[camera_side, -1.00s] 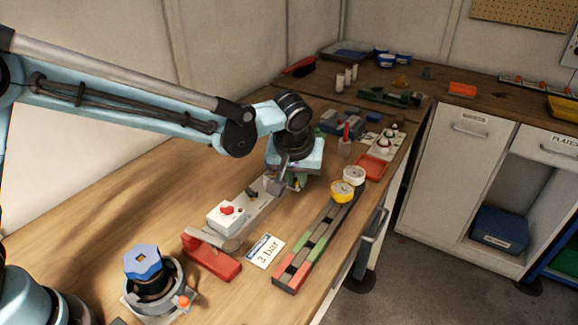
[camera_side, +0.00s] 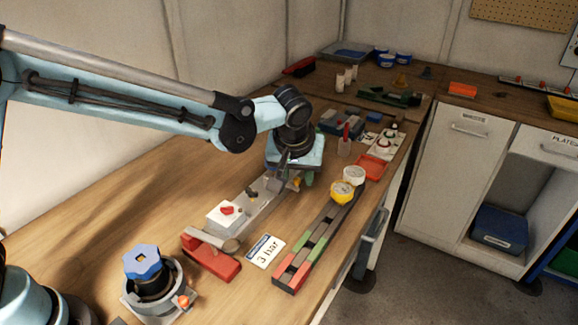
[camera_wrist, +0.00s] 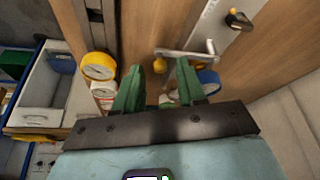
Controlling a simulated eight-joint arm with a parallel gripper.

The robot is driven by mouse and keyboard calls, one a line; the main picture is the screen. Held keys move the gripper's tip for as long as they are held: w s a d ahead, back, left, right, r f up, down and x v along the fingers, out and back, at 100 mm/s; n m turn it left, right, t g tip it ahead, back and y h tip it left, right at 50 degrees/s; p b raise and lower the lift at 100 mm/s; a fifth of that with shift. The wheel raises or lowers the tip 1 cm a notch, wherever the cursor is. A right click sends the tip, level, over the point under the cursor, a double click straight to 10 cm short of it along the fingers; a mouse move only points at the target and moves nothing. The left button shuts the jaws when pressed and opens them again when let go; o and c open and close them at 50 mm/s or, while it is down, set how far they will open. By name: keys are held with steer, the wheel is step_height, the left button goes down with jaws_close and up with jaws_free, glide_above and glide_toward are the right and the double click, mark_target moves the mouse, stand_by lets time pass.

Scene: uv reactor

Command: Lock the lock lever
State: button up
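A grey metal lever (camera_wrist: 186,54) with a yellow knob (camera_wrist: 160,65) at its left end shows in the wrist view, by the end of a pale grey panel (camera_wrist: 208,28). It appears to be the lock lever. In the side view the panel (camera_side: 262,208) runs toward my gripper (camera_side: 304,180), and a bit of yellow-orange (camera_side: 296,182) shows beside the fingers. In the wrist view my gripper (camera_wrist: 158,66) has its two green fingers apart, with the yellow knob between their tips in the picture. Contact cannot be told.
A red base with a grey handle (camera_side: 212,262) and a blue-topped valve (camera_side: 143,262) are nearer. A yellow gauge (camera_side: 342,191), a white one (camera_side: 354,175) and a "3 bar" card (camera_side: 265,251) lie right.

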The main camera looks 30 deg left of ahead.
steer(key=v, duration=1.1)
steer(key=shift+s, duration=0.15)
steer(key=s+a+f+m+t+h, duration=0.1)
steer(key=s+a+f+m, duration=0.1)
steer(key=s+a, duration=0.5)
steer(key=s+a+f+m+t, duration=0.2)
steer(key=s+a+f, duration=0.1)
steer(key=s+a, duration=0.4)
steer(key=a, duration=0.3)
steer(key=shift+a+m+h, duration=0.3)
steer(key=shift+h, duration=0.1)
steer(key=shift+r, duration=0.15)
steer(key=shift+c, duration=0.5)
